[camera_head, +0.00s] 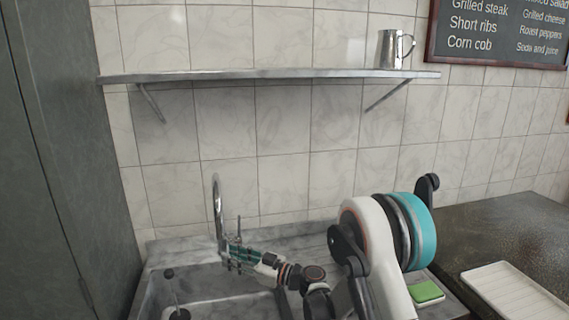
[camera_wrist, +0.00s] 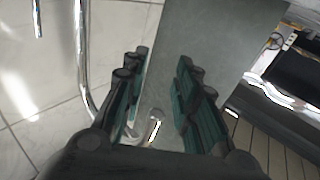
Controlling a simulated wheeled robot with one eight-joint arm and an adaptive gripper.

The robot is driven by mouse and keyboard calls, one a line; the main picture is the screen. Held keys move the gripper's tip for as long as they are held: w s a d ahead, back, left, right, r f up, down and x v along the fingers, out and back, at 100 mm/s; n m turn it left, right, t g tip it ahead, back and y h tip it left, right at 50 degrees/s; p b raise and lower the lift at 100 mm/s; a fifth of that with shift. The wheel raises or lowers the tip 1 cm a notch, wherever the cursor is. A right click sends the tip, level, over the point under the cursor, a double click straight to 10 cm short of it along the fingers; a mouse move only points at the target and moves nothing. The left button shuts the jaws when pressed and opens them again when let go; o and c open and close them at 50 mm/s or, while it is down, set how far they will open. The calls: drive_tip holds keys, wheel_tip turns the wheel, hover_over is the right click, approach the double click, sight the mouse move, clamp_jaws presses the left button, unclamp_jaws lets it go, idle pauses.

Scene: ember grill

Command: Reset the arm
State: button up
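My gripper (camera_wrist: 160,85) shows in the wrist view with its two teal-padded fingers spread apart and nothing between them. In the head view my gripper (camera_head: 232,254) is at the end of my arm, which reaches left over the sink (camera_head: 215,304). It is close to the metal faucet (camera_head: 218,205); I cannot tell whether they touch. The faucet pipe (camera_wrist: 84,60) also shows just left of the fingers in the wrist view.
A wall shelf (camera_head: 260,75) holds a metal pitcher (camera_head: 390,50). A green sponge (camera_head: 427,291) lies right of my arm. A white tray (camera_head: 515,292) rests on the dark surface (camera_head: 500,230) at right. A tall grey panel (camera_head: 60,160) stands at left.

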drive_tip(key=w+d+r+m+t+h+b, duration=0.1)
drive_tip(key=w+d+r+m+t+h, duration=0.15)
drive_tip(key=d+r+t, duration=0.4)
drive_tip(key=w+d+r+m+t+h+b, duration=0.1)
drive_tip(key=w+d+r+m+t+h, duration=0.2)
drive_tip(key=r, duration=0.7)
drive_tip(key=s+d+r+m+t+h+b, duration=0.1)
drive_tip(key=s+d+r+m+h, duration=0.15)
drive_tip(key=d, duration=0.35)
drive_tip(key=s+d+r+m+h+b, duration=0.1)
drive_tip(key=d+m+h, duration=0.1)
drive_tip(key=d+h, duration=0.3)
drive_tip(key=s+d+r+m+t+h+b, duration=0.1)
drive_tip(key=s+d+r+m+h, duration=0.15)
drive_tip(key=d, duration=0.45)
drive_tip(key=s+d+f+m+g+h+b, duration=0.1)
drive_tip(key=s+d+f+g+h, duration=0.1)
drive_tip(key=s+d+f, duration=0.3)
drive_tip(key=s+d+f+m+g+h+b, duration=0.1)
drive_tip(key=s+d+f+m+g+h, duration=0.15)
drive_tip(key=s, duration=0.55)
drive_tip(key=s+f+g+y+b, duration=0.1)
drive_tip(key=s+f+g, duration=0.2)
drive_tip(key=s+f, duration=0.3)
drive_tip(key=s+f+n+g+y+b, duration=0.1)
drive_tip(key=s+f+g, duration=0.2)
drive_tip(key=s+f, duration=0.4)
drive_tip(key=s, duration=0.8)
drive_tip(key=shift+n, duration=0.3)
